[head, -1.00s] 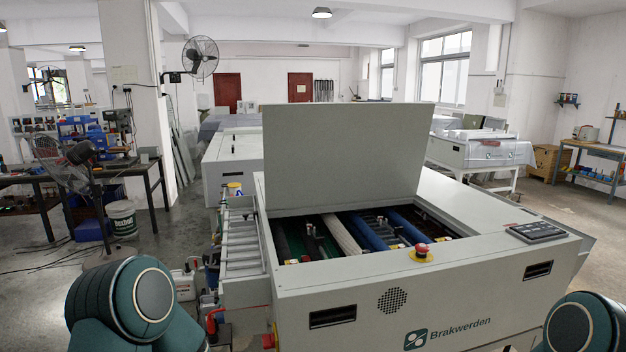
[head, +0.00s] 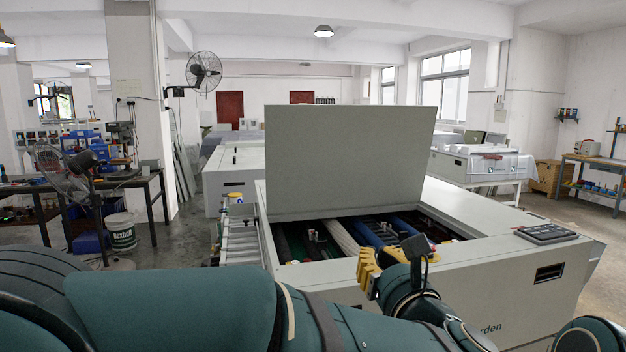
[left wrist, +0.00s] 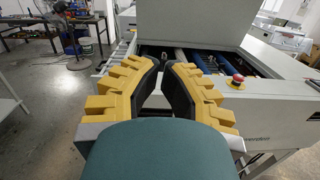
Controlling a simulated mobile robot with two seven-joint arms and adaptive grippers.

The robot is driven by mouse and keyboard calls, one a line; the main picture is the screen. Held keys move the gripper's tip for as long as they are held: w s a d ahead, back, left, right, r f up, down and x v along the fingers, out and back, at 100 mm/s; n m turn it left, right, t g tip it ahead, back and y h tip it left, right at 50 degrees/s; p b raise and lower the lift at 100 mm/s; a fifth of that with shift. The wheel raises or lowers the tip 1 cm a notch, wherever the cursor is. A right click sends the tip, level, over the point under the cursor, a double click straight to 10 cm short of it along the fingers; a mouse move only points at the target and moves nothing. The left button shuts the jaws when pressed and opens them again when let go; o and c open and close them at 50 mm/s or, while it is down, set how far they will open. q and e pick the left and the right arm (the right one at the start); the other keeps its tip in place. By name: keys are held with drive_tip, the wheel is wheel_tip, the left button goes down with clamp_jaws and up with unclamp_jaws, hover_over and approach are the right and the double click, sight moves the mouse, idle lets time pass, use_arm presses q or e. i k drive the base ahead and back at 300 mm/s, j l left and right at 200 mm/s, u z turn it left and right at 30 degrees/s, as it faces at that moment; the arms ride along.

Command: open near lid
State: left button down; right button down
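The near lid (head: 350,155) is a large flat grey panel on the plate processor (head: 480,285). It stands raised, nearly upright, and the bay in front of it is uncovered, with rollers showing. The lower part of the lid also shows at the top of the left wrist view (left wrist: 190,25). My left gripper (head: 368,268) has yellow fingers with black pads and is in front of the processor's front panel, apart from the lid. In the left wrist view its fingers (left wrist: 162,64) have a narrow empty gap between them. My right gripper is out of view.
Dark and blue rollers (head: 375,235) lie in the bay. A red stop button (left wrist: 238,78) sits on the front rim, and a control panel (head: 547,233) on the right corner. A standing fan (head: 75,175) and workbench (head: 130,185) are at left. Floor is clear at right.

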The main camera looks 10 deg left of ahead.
sight(319, 156)
drive_tip(key=i+j, duration=0.25)
drive_tip(key=i, duration=0.2)
drive_tip(key=i+j, duration=0.25)
drive_tip(key=i, duration=0.25)
